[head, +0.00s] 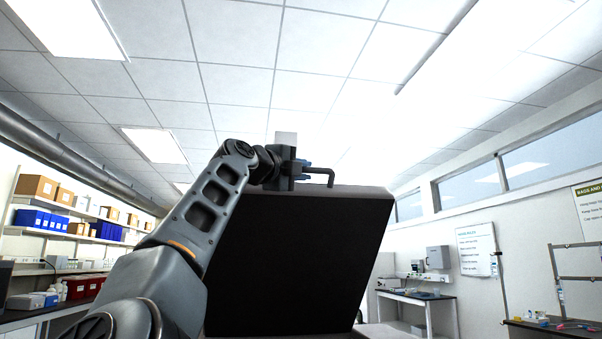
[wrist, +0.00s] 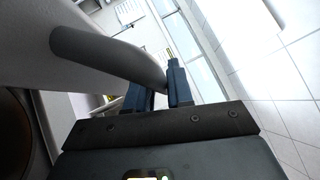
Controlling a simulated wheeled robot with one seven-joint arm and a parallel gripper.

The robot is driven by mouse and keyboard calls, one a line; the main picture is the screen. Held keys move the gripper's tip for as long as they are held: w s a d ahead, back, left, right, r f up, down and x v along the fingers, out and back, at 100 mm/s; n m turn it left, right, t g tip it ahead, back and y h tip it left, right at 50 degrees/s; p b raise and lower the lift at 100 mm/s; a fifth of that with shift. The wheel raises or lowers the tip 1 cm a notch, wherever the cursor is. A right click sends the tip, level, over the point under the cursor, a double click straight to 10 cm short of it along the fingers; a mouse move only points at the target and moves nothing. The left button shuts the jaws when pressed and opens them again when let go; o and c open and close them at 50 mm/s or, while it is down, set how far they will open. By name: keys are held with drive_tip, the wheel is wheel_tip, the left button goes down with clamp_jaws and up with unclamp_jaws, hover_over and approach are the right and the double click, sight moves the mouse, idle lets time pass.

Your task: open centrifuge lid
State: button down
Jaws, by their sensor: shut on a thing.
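The centrifuge lid (head: 300,260) stands raised and steeply tilted in the head view, its broad dark face toward me. A dark bent handle (head: 325,172) sticks up at its top edge. My gripper (head: 304,164) is at that handle, with blue fingertips beside its left part. In the wrist view the handle (wrist: 105,55) runs as a thick grey bar down to my gripper (wrist: 158,92). The blue fingers are shut on the handle's end. The centrifuge body is not clearly visible in the head view, and the lid's hinge is hidden.
Shelves with boxes and blue bins (head: 40,219) line the left wall. A side bench (head: 415,294) and a grey wall box (head: 438,257) stand at the back right. Another bench (head: 555,327) with a rack is at far right. The space above the lid is clear.

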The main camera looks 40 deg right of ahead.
drive_tip(key=c, duration=1.4)
unclamp_jaws()
drive_tip(key=b+v, duration=0.2)
drive_tip(key=v, duration=0.5)
drive_tip(key=shift+a, duration=0.4)
drive_tip(key=shift+a+f, duration=0.15)
drive_tip(key=shift+f, duration=0.05)
